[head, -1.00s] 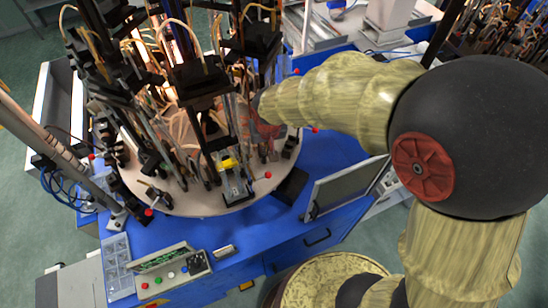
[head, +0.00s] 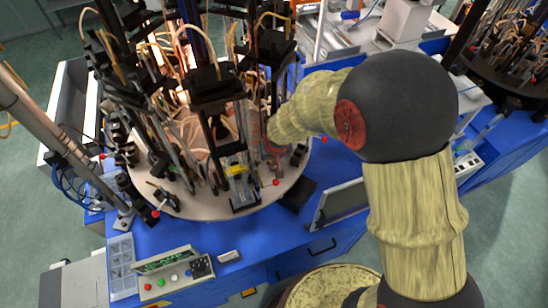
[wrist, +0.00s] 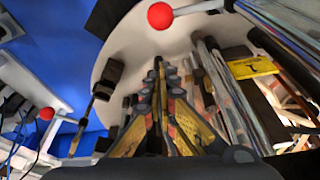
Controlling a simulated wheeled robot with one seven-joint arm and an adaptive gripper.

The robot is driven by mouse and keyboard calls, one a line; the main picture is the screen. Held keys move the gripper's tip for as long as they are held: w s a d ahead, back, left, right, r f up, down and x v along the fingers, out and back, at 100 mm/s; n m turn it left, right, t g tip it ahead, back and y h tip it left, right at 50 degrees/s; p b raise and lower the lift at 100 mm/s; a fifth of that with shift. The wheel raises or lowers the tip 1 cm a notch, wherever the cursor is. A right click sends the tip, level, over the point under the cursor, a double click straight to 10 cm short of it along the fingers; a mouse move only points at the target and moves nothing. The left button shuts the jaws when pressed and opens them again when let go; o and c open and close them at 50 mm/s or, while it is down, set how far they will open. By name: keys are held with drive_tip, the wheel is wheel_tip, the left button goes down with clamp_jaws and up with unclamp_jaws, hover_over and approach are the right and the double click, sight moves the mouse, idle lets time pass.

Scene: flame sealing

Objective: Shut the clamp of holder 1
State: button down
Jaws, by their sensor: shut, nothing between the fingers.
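A round pale turntable (head: 190,207) carries several holders with tall dark posts. One holder (head: 240,188) at its front has a yellow tag (head: 235,169), and a red ball-ended lever (head: 276,182) sits beside it. In the wrist view a red ball on a pale lever (wrist: 160,15) is ahead of my gripper, with a yellow tag (wrist: 252,67) to the right. I cannot read a holder number or tell whether a clamp is open. My gripper (wrist: 159,66) is shut and empty, apart from the red ball. In the head view its fingers are largely hidden among the posts.
Another red ball lever (wrist: 46,114) is at left in the wrist view. Glass tubes and posts crowd the right side there. In the head view a control box (head: 172,274) and a dark-edged screen (head: 340,203) stand on the blue machine (head: 225,250).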

drive_tip(key=shift+s+d+r, duration=0.1)
drive_tip(key=shift+s, duration=0.85)
drive_tip(key=shift+s+d+r, duration=0.1)
drive_tip(key=shift+s, duration=0.8)
drive_tip(key=shift+s, duration=0.1)
drive_tip(key=shift+f+b, duration=0.1)
drive_tip(key=shift+b, duration=0.35)
